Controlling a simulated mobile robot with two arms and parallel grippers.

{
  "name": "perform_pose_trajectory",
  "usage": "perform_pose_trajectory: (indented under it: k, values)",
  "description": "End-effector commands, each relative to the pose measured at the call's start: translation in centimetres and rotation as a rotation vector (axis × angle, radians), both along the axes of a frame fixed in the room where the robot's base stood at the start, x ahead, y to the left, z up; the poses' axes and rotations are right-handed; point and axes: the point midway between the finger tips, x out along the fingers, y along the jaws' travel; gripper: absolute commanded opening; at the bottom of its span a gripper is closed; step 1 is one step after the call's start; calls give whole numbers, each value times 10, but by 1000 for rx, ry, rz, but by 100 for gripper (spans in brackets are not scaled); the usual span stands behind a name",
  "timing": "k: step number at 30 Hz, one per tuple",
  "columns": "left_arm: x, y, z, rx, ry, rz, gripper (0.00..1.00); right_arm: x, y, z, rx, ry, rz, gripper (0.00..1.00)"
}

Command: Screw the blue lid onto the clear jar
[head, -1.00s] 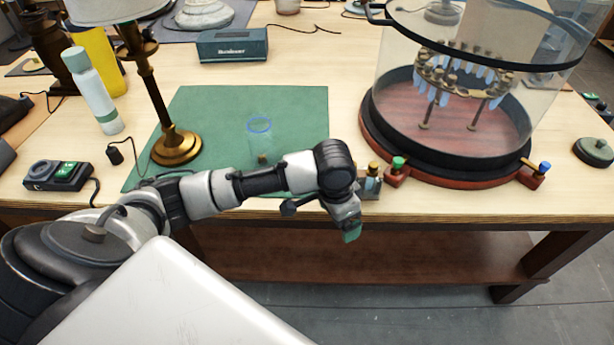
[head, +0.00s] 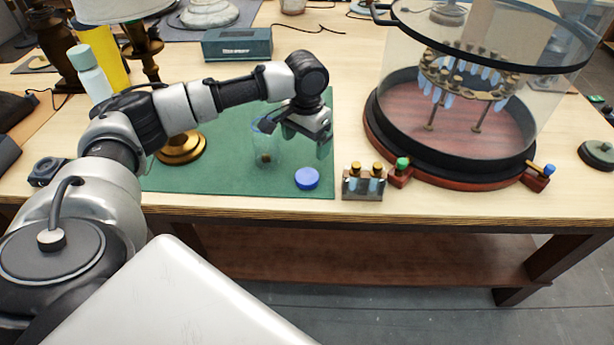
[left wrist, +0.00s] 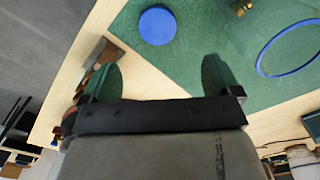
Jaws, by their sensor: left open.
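The blue lid (head: 307,178) lies flat on the green mat (head: 220,178) near its front right corner. It also shows in the left wrist view (left wrist: 157,25), beyond the fingertips. The clear jar (head: 265,150) stands open on the mat, behind and left of the lid, with a blue rim and a small brass-coloured piece at its bottom. In the left wrist view its blue rim (left wrist: 290,47) is at the right. My left gripper (head: 322,148) is open and empty above the mat, beside the jar and behind the lid. Its green-tipped fingers (left wrist: 162,75) are spread apart. My right gripper is not in view.
A small metal block with brass knobs (head: 363,184) stands right of the mat. A large glass-walled drum (head: 450,165) fills the table's right side. A brass lamp (head: 180,148) and a white-green bottle (head: 88,75) stand at left.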

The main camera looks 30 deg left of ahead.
Motion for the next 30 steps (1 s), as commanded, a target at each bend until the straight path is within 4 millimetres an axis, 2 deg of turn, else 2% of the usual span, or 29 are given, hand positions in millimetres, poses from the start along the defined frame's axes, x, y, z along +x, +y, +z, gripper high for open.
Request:
perform_pose_trajectory:
  k: [4, 12, 25, 30]
  values:
    - [0, 0, -10, 0, 3, 0, 92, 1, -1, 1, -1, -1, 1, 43]
    - [0, -1, -50, 0, 1, -1, 92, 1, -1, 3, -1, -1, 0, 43]
    - [1, -1, -58, 0, 0, -2, 92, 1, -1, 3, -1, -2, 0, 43]
    - [2, -4, -79, 1, 3, -2, 92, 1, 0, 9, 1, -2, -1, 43]
